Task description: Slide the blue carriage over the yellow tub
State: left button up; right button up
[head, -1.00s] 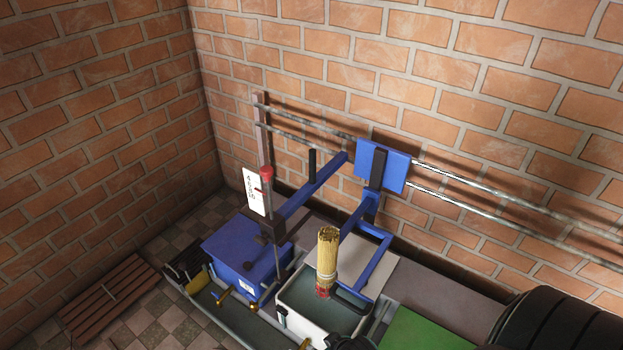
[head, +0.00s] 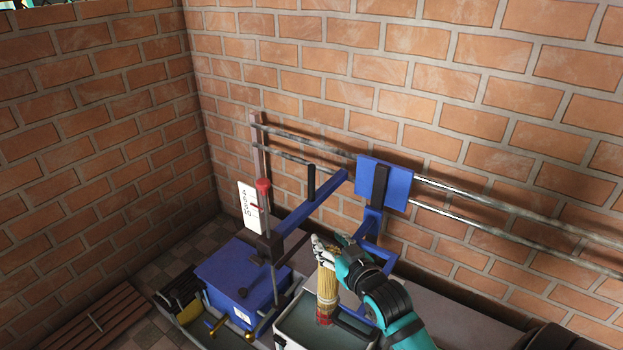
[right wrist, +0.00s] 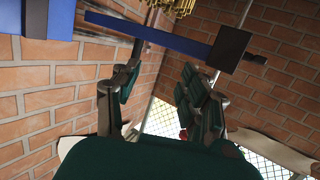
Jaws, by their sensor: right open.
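The blue carriage (head: 397,188) hangs on two metal rails along the brick wall, with blue arms reaching forward and an upright black handle (head: 311,180) on one of them. In the right wrist view a blue bar (right wrist: 165,38) with a dark block crosses the top. A small yellow tub (head: 190,312) sits low at the left, beside a blue box; only part of it shows. My right gripper (head: 330,243) is open, overlapping the top of the stick bundle in the head view. In the right wrist view its fingers (right wrist: 162,85) are spread with nothing between them. My left gripper is out of view.
A tan bundle of sticks (head: 326,290) with a red band stands in a pale tub (head: 297,322), below my right gripper. A blue box (head: 238,275) and a red-knobbed post (head: 264,186) stand left of it. A wooden slatted pallet (head: 95,325) lies on the floor at left.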

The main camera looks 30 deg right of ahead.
aim_at(313, 179)
jog(key=w+d+r+t+h, duration=0.1)
jog(key=w+d+r+t, duration=0.1)
jog(key=d+r, duration=0.25)
jog(key=shift+m, duration=0.4)
jog(key=w+d+b, duration=0.1)
jog(key=w, duration=0.9)
jog(key=w+d+b, duration=0.1)
jog(key=w, duration=0.4)
jog(key=shift+w+d+b, duration=0.25)
jog(key=shift+d+b, duration=0.05)
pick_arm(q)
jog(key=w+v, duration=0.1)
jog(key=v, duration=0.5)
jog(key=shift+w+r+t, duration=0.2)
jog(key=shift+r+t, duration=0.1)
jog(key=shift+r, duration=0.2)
pick_arm(e)
jog(key=shift+w+d+r, duration=0.1)
jog(key=shift+w+d, duration=0.05)
jog(key=shift+w, duration=0.65)
grip_shut()
jog(key=shift+f, duration=0.2)
